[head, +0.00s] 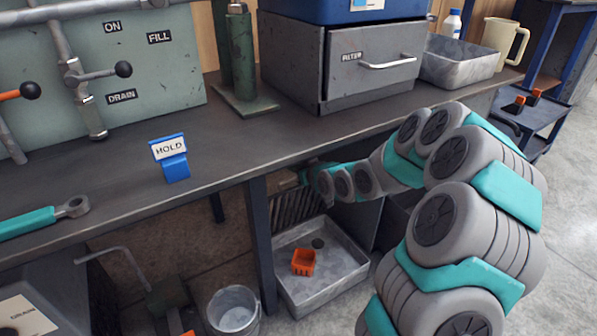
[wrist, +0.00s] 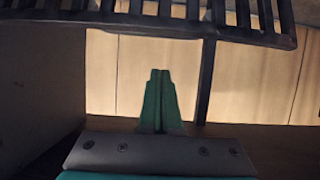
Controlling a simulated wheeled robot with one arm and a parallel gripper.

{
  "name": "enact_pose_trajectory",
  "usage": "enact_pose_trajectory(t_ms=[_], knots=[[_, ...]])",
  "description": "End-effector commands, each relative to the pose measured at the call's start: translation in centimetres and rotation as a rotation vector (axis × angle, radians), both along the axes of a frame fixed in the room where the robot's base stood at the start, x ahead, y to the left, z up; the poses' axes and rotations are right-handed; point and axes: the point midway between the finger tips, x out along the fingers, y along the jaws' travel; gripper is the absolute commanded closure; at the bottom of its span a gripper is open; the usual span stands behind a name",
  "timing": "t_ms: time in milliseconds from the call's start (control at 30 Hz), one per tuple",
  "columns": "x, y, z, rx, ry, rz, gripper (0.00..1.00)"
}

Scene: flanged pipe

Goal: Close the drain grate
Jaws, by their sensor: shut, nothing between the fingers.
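The drain grate (head: 292,208) is a dark slatted panel under the bench, standing raised at the back left of a grey metal basin (head: 335,285). In the wrist view the grate's dark bars (wrist: 135,22) cross the top, and one bar runs down to the right of my fingers. My gripper (wrist: 160,73) has its teal fingers together with nothing between them, just below the bars. I cannot tell whether they touch. In the head view my arm reaches under the bench, and the gripper's end is near the grate's top, hard to make out.
An orange basket (head: 304,262) sits in the basin near a round drain hole (head: 318,243). A bucket (head: 233,310) stands left of the basin. The bench top (head: 235,150) overhangs the arm, and a dark bench leg (head: 262,240) stands at the basin's left.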

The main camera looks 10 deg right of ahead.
Motion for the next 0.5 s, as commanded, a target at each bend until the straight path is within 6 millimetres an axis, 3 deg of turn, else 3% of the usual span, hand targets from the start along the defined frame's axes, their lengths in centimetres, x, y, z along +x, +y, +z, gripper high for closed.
enact_pose_trajectory(t_ms=[100, 500], knots=[[1.9, 0.6, -0.9, -0.001, -0.001, -0.001, 1.0], [5.6, 1.8, -2.7, 0.0, -0.001, -0.002, 1.0]])
